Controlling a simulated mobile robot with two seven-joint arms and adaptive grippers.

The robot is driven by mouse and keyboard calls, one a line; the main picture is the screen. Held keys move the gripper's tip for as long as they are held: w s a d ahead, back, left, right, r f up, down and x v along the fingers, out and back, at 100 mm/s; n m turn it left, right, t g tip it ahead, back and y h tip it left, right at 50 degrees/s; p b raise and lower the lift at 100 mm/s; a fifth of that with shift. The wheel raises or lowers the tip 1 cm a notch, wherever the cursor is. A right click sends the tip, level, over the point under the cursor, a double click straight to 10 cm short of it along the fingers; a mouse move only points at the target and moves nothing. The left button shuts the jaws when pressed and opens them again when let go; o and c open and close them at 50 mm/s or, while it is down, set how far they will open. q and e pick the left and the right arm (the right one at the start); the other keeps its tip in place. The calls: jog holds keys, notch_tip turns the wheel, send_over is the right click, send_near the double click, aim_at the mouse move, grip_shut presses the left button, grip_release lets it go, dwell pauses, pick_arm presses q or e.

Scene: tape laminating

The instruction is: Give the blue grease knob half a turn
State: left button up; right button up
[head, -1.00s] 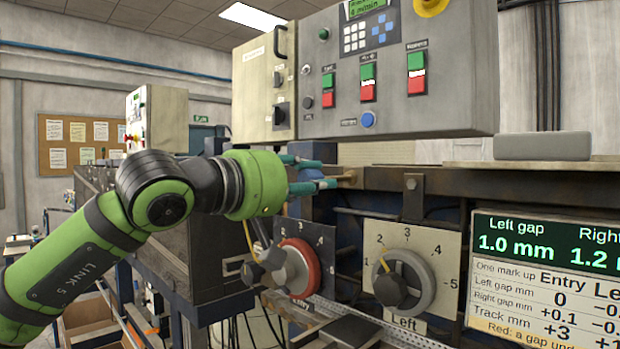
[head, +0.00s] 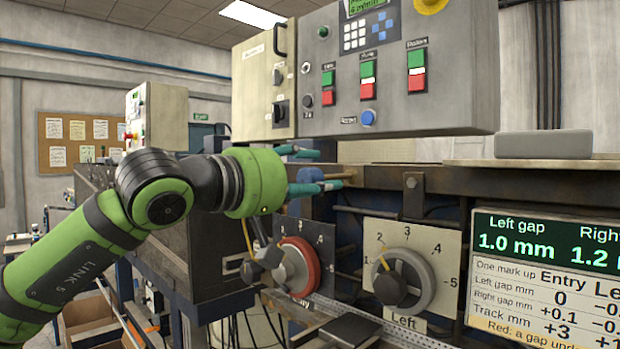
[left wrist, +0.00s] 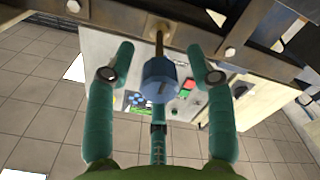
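The blue grease knob (left wrist: 159,80) shows in the left wrist view at the end of a brass stem (left wrist: 159,42). My left gripper (left wrist: 161,60) has its teal fingers spread around the knob, with a visible gap on both sides. A third teal finger shows below the knob in that view. In the head view my left gripper (head: 328,172) reaches to the machine's dark front beam, beside the brass stem (head: 349,180). My right gripper is in neither view.
Below the gripper are a red-rimmed dial (head: 298,268) and a grey left-gap dial (head: 404,281). A control panel (head: 440,100) with buttons hangs above. A gap display (head: 545,245) is at right. Beams and bolts lie close to the fingers.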

pick_arm(q)
jog(key=shift+a, duration=0.1)
jog(key=v, duration=1.2)
